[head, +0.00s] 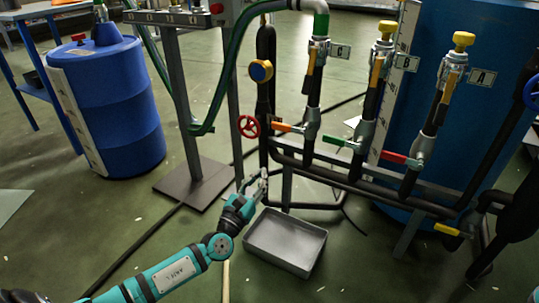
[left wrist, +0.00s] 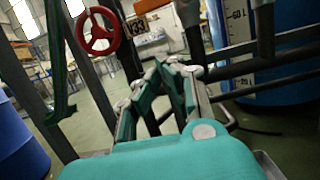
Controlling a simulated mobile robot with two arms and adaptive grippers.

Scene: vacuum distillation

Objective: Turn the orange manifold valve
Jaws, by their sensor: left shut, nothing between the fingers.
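The orange manifold valve handle (head: 287,127) sticks out to the left from the lower part of the pipe tagged C, in the head view. It lies roughly level, just right of a red handwheel. My left gripper (head: 258,178) is shut and empty, below and to the left of the orange handle and apart from it, beside the black vertical pipe. In the left wrist view my left gripper (left wrist: 168,72) shows with its fingers together. My right gripper is not in view.
The red handwheel (head: 247,126) also shows in the left wrist view (left wrist: 98,30). A green handle (head: 335,142) and a red handle (head: 395,157) sit on the neighbouring pipes. A metal tray (head: 284,262) lies on the floor below. A blue drum (head: 120,115) stands left.

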